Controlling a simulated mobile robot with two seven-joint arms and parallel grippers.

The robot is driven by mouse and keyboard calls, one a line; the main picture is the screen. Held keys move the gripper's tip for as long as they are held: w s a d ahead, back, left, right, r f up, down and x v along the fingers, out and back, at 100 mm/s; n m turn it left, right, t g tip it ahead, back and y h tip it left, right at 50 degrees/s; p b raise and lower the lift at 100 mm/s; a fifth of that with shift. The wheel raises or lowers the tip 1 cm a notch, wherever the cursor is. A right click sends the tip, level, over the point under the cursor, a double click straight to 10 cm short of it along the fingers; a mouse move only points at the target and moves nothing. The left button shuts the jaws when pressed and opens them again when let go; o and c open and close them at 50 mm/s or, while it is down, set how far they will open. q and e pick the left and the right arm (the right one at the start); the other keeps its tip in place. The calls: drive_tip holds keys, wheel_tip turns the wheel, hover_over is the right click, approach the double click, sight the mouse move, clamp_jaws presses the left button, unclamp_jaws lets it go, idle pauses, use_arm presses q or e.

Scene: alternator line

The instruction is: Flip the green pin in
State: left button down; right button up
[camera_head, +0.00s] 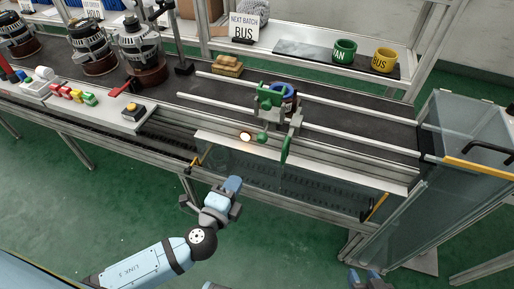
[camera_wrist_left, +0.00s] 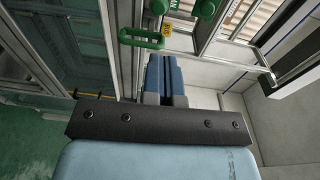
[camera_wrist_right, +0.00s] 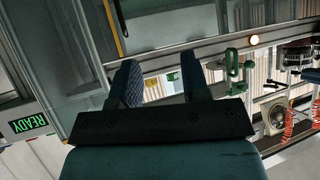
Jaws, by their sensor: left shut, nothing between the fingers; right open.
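A green fixture (camera_head: 268,98) sits on the rails over the conveyor, with a blue ring part behind it. A green knob (camera_head: 262,138) and a long green loop handle (camera_head: 286,148) hang at its front; I cannot tell which is the pin. My left gripper (camera_head: 234,184) is shut and empty, in front of the conveyor, below and left of the handle, not touching it. The left wrist view shows the loop handle (camera_wrist_left: 141,38) just beyond the shut fingers (camera_wrist_left: 164,72). My right gripper (camera_head: 366,278) is at the bottom edge, open; its fingers show in the right wrist view (camera_wrist_right: 158,78).
A lit round lamp (camera_head: 246,136) is on the front rail left of the knob. Clear guard panels with yellow edges (camera_head: 480,168) stand at the right. Green and yellow cups (camera_head: 344,50) stand on the back shelf. Alternators (camera_head: 142,50) stand at the left. The floor in front is free.

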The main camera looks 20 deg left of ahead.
sight(258, 140)
use_arm(q)
drive_tip(key=shift+w, duration=0.1)
drive_tip(key=w, duration=0.4)
drive_tip(key=w+d+p, duration=0.1)
drive_tip(key=w, duration=0.7)
drive_tip(key=shift+w+d+f+p, duration=0.15)
drive_tip(key=shift+w+f+p, duration=0.05)
drive_tip(key=shift+w+p, duration=0.1)
drive_tip(key=shift+w, duration=0.6)
use_arm(e)
drive_tip(key=shift+s+d+r, duration=0.1)
drive_tip(key=shift+d+r, duration=0.05)
drive_tip(key=shift+d, duration=0.1)
use_arm(q)
drive_tip(key=w+b, duration=0.1)
drive_tip(key=w, duration=0.2)
drive_tip(key=shift+w+d+f, duration=0.1)
use_arm(e)
drive_tip(key=shift+a, duration=0.25)
use_arm(q)
drive_tip(key=shift+r, duration=0.2)
use_arm(e)
drive_tip(key=shift+d, duration=0.1)
